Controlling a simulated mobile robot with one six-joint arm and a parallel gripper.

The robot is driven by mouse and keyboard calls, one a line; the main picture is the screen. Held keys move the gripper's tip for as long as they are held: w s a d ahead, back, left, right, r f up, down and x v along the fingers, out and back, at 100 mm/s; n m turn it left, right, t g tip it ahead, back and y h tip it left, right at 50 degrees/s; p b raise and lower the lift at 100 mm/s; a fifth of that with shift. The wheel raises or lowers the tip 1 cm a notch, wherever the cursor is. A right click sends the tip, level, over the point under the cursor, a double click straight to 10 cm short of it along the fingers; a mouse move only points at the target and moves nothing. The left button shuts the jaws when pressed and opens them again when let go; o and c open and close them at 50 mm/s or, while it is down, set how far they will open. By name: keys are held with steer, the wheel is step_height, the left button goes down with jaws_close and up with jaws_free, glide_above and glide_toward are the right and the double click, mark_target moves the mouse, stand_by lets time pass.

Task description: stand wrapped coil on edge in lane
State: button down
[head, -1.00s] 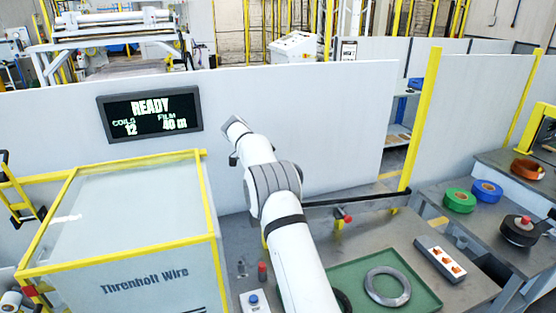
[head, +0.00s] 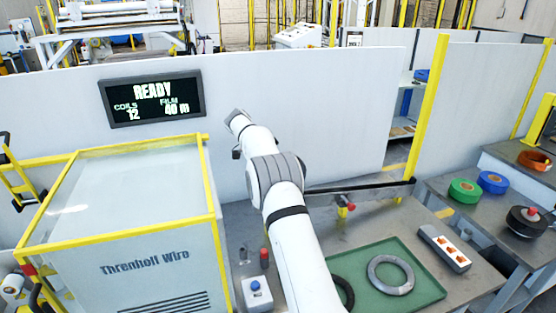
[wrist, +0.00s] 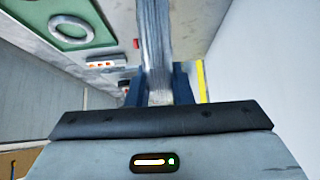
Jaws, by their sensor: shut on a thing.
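My gripper (wrist: 160,82) shows in the wrist view, its blue fingers shut on a grey, shiny-looking wrapped coil (wrist: 154,40). The coil is seen nearly edge-on as an upright band running out of the top of the picture; its far part is cut off. In the head view my arm reaches away toward the white partition, and the gripper and held coil are hidden there. I cannot make out the lane in either view.
A green tray (head: 425,293) holds a grey coil (head: 390,290) and a partly hidden dark ring (head: 345,287). A switch box (head: 444,248) stands beside it. A yellow-framed cabinet (head: 150,268) is at left. The white partition (head: 310,100) stands behind my arm.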

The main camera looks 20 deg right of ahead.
steer(key=shift+f+b, duration=1.9)
steer(key=shift+f, duration=0.8)
steer(key=shift+f+b, duration=0.5)
steer(key=shift+f, duration=0.1)
steer(key=c, duration=1.5)
jaws_free()
steer(key=o, duration=0.3)
steer(key=shift+f, duration=0.1)
steer(key=shift+a, duration=0.1)
steer(key=v, duration=0.7)
steer(key=shift+b, duration=0.3)
steer(key=shift+a+r, duration=0.2)
steer(key=shift+r, duration=0.2)
